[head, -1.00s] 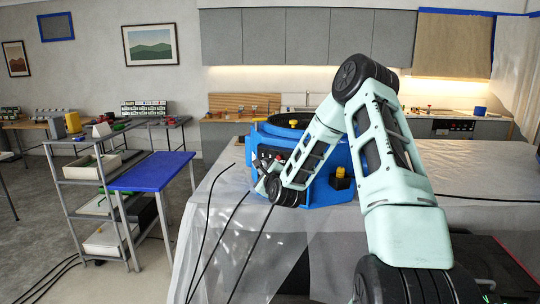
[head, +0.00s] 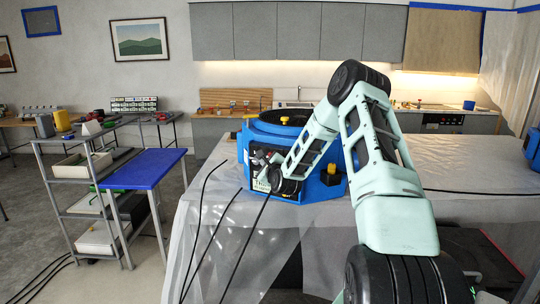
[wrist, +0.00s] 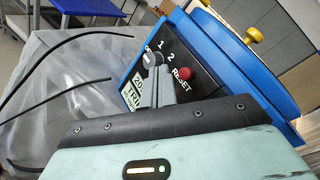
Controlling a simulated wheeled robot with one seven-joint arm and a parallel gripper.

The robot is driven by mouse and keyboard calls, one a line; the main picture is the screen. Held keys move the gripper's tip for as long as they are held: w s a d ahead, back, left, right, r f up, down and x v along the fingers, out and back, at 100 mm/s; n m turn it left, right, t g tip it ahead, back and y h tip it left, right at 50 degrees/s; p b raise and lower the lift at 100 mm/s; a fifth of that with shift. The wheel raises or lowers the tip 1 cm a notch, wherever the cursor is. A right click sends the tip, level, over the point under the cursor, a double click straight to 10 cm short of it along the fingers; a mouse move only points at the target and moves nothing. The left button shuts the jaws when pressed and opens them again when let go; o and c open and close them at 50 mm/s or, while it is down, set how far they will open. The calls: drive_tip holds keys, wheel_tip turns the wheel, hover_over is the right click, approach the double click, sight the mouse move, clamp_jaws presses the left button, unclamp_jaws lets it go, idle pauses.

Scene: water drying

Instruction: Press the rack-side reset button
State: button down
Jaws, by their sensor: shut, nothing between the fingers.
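The blue round machine (head: 312,183) stands on the sheeted table, with a dark control panel (head: 258,156) on its left front. In the wrist view the panel carries a round red button marked RESET (wrist: 186,74), a rotary knob (wrist: 151,59) marked OFF, 1 and 2, and a pale label (wrist: 132,94). My gripper (head: 264,172) is at this panel, and it also shows in the wrist view (wrist: 160,75). Its fingers are shut and empty. Their tips appear between the knob and the red button, just left of the button. I cannot tell whether they touch the panel.
A yellow knob (head: 331,168) on a dark box is on the machine's right front. Black cables hang over the plastic sheet (head: 222,235). Another blue machine (head: 533,145) shows at the right edge.

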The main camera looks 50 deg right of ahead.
drive_tip(key=shift+w+d+b, duration=0.2)
drive_tip(key=shift+d+b, duration=0.05)
drive_tip(key=shift+d, duration=0.5)
drive_tip(key=shift+w+d+b, duration=0.2)
drive_tip(key=shift+d, duration=0.5)
idle(1.0)
drive_tip(key=shift+w+d, duration=0.1)
drive_tip(key=shift+d, duration=0.3)
drive_tip(key=shift+w+d+b, duration=0.15)
drive_tip(key=shift+d+b, duration=0.35)
idle(0.6)
drive_tip(key=shift+a, duration=0.1)
drive_tip(key=shift+s+a, duration=0.25)
drive_tip(key=shift+a, duration=0.55)
drive_tip(key=shift+s+a+b, duration=0.15)
drive_tip(key=shift+s+a, duration=0.1)
drive_tip(key=shift+a, duration=0.55)
drive_tip(key=shift+s+a+b, duration=0.15)
drive_tip(key=shift+s+a, duration=0.05)
drive_tip(key=shift+a, duration=0.65)
drive_tip(key=shift+s+a+b, duration=0.15)
drive_tip(key=shift+s+a, duration=0.1)
drive_tip(key=shift+a, duration=0.55)
